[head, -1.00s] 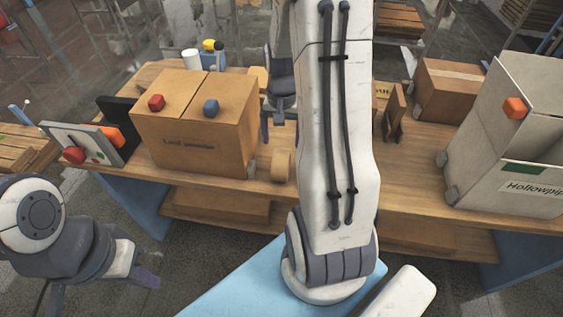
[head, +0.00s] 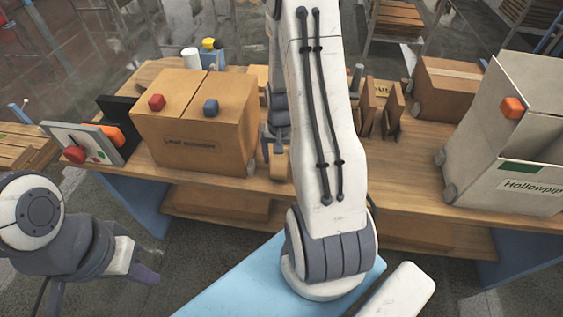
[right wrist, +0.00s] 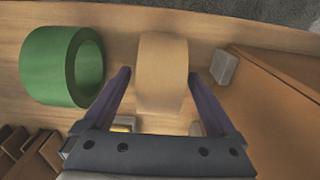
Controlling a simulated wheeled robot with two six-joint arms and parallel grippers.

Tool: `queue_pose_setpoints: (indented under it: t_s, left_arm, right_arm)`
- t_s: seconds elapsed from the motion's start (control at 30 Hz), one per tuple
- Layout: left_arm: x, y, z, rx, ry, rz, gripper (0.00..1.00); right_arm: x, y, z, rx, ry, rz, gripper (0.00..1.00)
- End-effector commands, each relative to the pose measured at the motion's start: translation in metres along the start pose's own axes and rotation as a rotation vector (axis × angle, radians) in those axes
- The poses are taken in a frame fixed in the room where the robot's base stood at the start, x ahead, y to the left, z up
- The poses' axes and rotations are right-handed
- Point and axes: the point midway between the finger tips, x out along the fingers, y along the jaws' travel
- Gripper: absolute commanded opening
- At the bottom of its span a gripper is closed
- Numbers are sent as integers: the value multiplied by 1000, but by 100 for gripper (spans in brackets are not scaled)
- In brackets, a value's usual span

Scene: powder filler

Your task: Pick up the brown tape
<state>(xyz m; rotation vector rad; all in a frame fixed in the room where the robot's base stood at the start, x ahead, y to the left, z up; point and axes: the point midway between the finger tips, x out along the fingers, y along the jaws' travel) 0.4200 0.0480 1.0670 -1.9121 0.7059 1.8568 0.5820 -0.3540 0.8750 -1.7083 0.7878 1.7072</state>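The brown tape (right wrist: 162,75) stands on the table in the right wrist view, with my right gripper (right wrist: 158,80) open and a finger on each side of it. Small gaps show beside the tape, and I see no firm grip on it. In the head view the tape (head: 278,172) is at the table's front edge, partly hidden under the right gripper (head: 277,150). My left gripper (head: 103,288) is open and empty, off the table's front left.
A green tape roll (right wrist: 62,66) lies left of the brown tape in the right wrist view. In the head view, a large cardboard box (head: 194,130) stands close left of the gripper. A grey box (head: 515,140) stands far right.

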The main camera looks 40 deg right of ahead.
Motion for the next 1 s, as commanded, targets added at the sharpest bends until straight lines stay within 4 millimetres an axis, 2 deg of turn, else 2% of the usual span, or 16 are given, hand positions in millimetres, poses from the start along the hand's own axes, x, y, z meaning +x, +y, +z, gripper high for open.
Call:
queue_pose_setpoints:
  t_s: [0.03, 0.23, 0.57, 1.0]
  left_arm:
    - [0, 0, 0, 0, 0, 0, 0]
    - [0, 0, 0, 0, 0, 0, 0]
    - [0, 0, 0, 0, 0, 0, 0]
    - [4, 0, 0, 0, 0, 0, 0]
  right_arm:
    - [0, 0, 0, 0, 0, 0, 77]
    - [0, 0, 0, 0, 0, 0, 1]
    - [-7, 0, -1, 0, 2, -1, 0]
    - [-86, 0, -1, 0, 5, -2, 0]
